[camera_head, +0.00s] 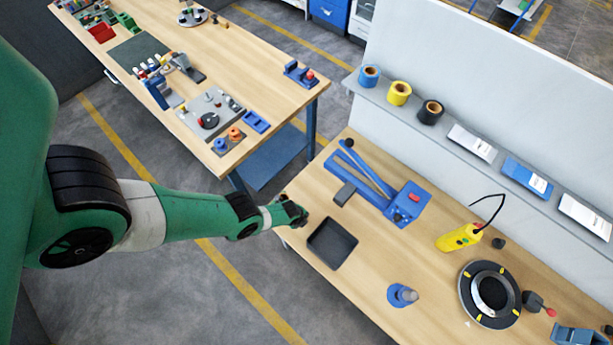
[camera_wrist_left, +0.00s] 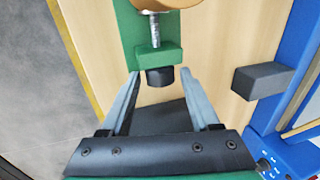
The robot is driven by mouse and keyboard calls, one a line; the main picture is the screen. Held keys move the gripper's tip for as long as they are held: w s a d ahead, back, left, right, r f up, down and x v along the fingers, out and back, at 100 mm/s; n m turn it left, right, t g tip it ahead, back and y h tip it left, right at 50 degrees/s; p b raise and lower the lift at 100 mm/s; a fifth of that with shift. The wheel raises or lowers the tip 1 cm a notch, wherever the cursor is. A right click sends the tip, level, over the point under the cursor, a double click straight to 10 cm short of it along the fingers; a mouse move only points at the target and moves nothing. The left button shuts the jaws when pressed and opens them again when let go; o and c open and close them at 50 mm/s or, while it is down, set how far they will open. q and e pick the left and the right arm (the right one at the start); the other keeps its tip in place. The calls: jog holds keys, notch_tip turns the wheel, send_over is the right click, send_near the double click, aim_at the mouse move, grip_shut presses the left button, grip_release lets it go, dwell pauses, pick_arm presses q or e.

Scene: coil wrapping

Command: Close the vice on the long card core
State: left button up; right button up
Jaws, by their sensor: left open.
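In the left wrist view, a green vice (camera_wrist_left: 158,57) stands at the top, with a threaded metal screw (camera_wrist_left: 154,30) and a black knob (camera_wrist_left: 160,76) at its near end. A tan piece (camera_wrist_left: 180,3), probably the card core, is cut off by the top edge, so its seating cannot be told. My left gripper (camera_wrist_left: 162,85) is open, with one finger on either side of the knob; contact is not clear. In the head view, my left gripper (camera_head: 293,213) is at the bench's left edge, and I cannot make out the vice there. My right gripper is not in view.
A black tray (camera_head: 316,250) lies close to my left gripper. A blue lever tool (camera_head: 400,212) with a grey block (camera_head: 345,193) is to its right. A yellow device (camera_head: 457,238), blue post (camera_head: 401,297) and black ring (camera_head: 468,296) stand farther right. Tape rolls line the shelf.

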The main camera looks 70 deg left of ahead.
pick_arm(q)
jog(key=shift+f+t, duration=0.1)
jog(key=shift+t, duration=0.2)
jog(key=shift+s+f+y, duration=0.1)
jog(key=shift+y, duration=0.2)
jog(key=b, duration=0.1)
jog(key=t+b, duration=0.1)
jog(key=f+t+y+b, duration=0.1)
jog(key=shift+s+d, duration=0.25)
jog(key=shift+r+t+y+b, duration=0.2)
jog(key=shift+t+y+b, duration=0.1)
jog(key=shift+t+b, duration=0.15)
jog(key=shift+r, duration=0.35)
jog(key=shift+f, duration=0.15)
jog(key=shift+c, duration=0.2)
